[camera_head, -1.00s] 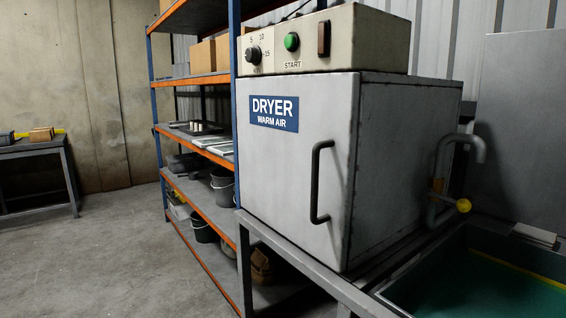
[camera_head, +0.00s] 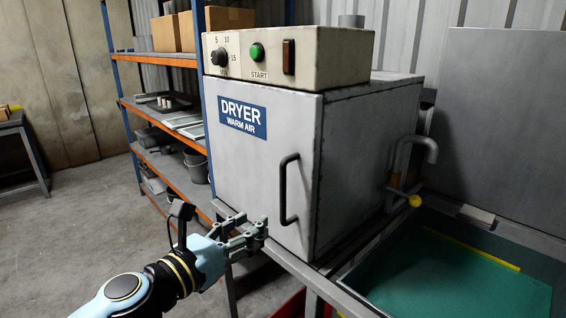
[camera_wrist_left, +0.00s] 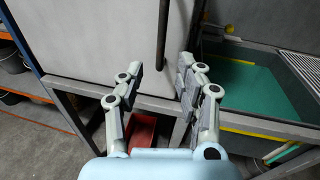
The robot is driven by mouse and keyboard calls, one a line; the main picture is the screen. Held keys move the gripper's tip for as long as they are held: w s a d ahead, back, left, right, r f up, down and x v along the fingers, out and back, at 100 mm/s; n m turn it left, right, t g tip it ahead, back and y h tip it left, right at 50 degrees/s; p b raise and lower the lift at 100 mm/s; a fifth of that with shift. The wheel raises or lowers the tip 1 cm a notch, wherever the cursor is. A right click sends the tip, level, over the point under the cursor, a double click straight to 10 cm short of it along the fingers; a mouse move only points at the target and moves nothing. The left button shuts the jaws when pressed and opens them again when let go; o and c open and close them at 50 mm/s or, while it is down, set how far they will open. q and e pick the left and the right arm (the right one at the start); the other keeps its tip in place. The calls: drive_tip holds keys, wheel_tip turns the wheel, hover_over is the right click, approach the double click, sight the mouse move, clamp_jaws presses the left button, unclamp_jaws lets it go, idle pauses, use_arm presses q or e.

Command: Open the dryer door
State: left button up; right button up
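The grey dryer (camera_head: 360,110) stands on a metal bench, with a blue "DRYER WARM AIR" label on its front. Its door (camera_head: 250,165) is shut. A dark vertical bar handle (camera_head: 284,190) is on the door's right side. My left gripper (camera_head: 262,232) is in front of the door's lower part, below and to the left of the handle, not touching it. In the left wrist view the gripper (camera_wrist_left: 160,78) is open and empty, and the lower end of the handle (camera_wrist_left: 162,40) shows beyond and between the fingers. My right gripper is not in view.
A control box (camera_head: 290,55) with a dial and green START button sits on the dryer. A sink with green contents (camera_head: 450,270) and a tap with a yellow knob (camera_head: 415,201) are at the right. Shelving (camera_head: 170,180) stands to the left. A red bin (camera_wrist_left: 140,135) is under the bench.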

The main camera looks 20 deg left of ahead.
use_arm(q)
drive_tip(key=p, duration=0.1)
approach(281, 176)
drive_tip(key=shift+t, duration=0.3)
drive_tip(key=w, duration=0.3)
drive_tip(key=w+d+p, duration=0.1)
drive_tip(key=w, duration=0.3)
drive_tip(key=w+d+p, duration=0.1)
drive_tip(key=w, duration=0.2)
drive_tip(key=shift+w+d+f, duration=0.1)
drive_tip(key=shift+w+f, duration=0.1)
drive_tip(key=shift+f, duration=0.1)
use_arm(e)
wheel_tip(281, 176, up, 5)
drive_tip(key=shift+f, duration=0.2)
use_arm(q)
drive_tip(key=shift+c, duration=0.2)
clamp_jaws()
